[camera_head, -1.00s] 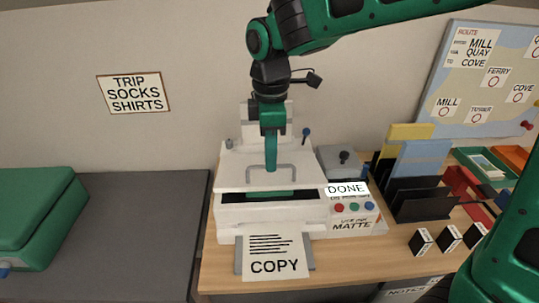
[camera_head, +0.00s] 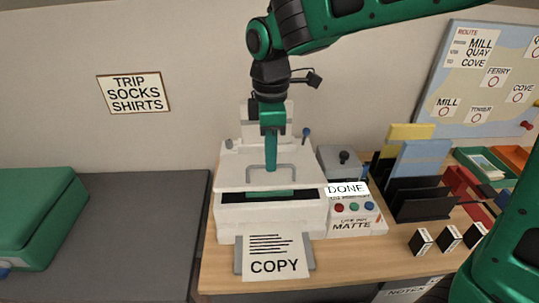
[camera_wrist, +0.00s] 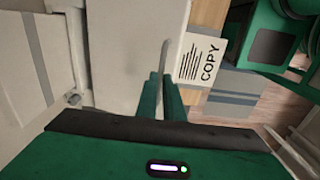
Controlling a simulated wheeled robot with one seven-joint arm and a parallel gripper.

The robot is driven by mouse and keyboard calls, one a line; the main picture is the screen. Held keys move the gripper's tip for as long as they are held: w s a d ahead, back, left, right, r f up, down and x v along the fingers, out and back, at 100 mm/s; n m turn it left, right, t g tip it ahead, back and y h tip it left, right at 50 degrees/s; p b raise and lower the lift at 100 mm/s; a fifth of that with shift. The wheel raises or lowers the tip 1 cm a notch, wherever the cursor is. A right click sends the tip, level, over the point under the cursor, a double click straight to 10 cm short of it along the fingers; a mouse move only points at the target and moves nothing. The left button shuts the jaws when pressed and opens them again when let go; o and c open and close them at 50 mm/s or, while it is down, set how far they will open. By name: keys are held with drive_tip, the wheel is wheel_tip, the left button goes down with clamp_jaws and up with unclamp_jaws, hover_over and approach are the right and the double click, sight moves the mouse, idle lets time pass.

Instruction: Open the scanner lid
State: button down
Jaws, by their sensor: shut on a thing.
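The white scanner (camera_head: 225,215) stands on the wooden desk. Its lid (camera_head: 235,178) is raised a little at the front, with a dark gap under its front edge; a green strip shows in the gap. The grey bar handle (camera_head: 294,168) is on top of the lid. My gripper (camera_head: 271,168) points down at the handle and is shut on it. In the wrist view the handle (camera_wrist: 165,52) runs between the fingertips of my gripper (camera_wrist: 162,78), above the pale lid (camera_wrist: 125,50).
A sheet marked COPY (camera_head: 273,264) lies at the scanner's front. A button panel (camera_head: 352,207) with a DONE label (camera_head: 346,188) is at its right. Farther right are a black file rack (camera_head: 418,200) and small black boxes (camera_head: 421,241). A grey surface (camera_head: 125,240) and green case (camera_head: 40,205) are at left.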

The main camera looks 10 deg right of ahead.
drive_tip(key=shift+w, duration=0.15)
idle(0.4)
drive_tip(key=shift+w+r+g, duration=0.4)
drive_tip(key=shift+w+r, duration=0.2)
drive_tip(key=w+r, duration=0.3)
drive_tip(key=w, duration=0.3)
drive_tip(key=w+r, duration=0.3)
drive_tip(key=w, duration=0.4)
drive_tip(key=shift+d+g, duration=0.3)
drive_tip(key=shift+w, duration=0.1)
drive_tip(key=c, duration=1.9)
unclamp_jaws()
